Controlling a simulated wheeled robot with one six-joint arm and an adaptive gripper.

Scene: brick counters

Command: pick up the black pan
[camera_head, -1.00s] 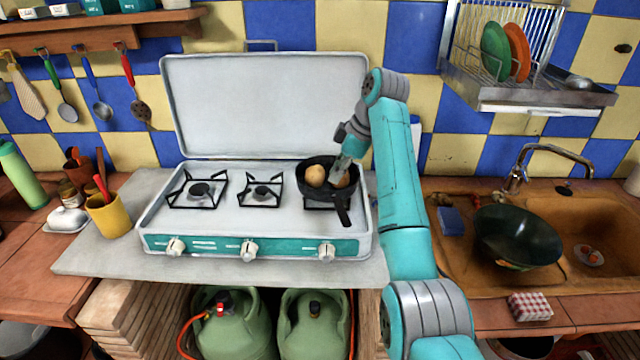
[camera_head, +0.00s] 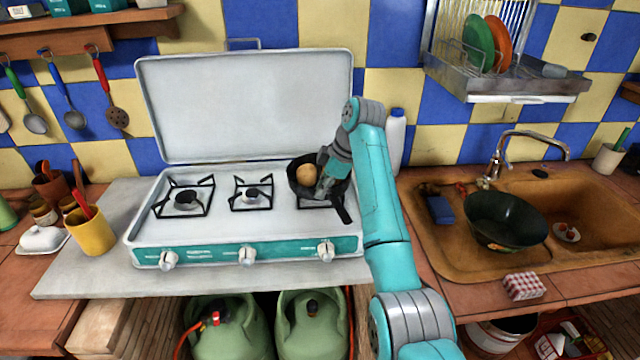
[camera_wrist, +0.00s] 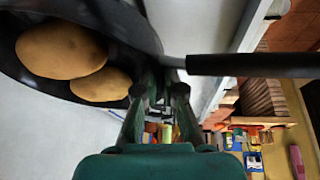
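The black pan (camera_head: 300,186) sits on the right burner of the white stove. Its handle (camera_head: 343,211) points toward the front right. Two round potatoes (camera_wrist: 62,50) lie in it; one potato (camera_head: 306,173) shows clearly in the head view. My gripper (camera_head: 323,190) is low over the pan's front right side, near the handle's base, and partly covers the pan. In the wrist view my gripper (camera_wrist: 158,92) has a gap between its fingertips, close to the rim, with the handle (camera_wrist: 250,65) running off to the right. Contact with the pan is unclear.
The stove (camera_head: 190,232) has two empty burners left of the pan. Its raised lid (camera_head: 245,105) stands behind. A white bottle (camera_head: 396,140) is right of my arm. A dark wok (camera_head: 505,222) rests in the sink (camera_head: 580,210) at the right.

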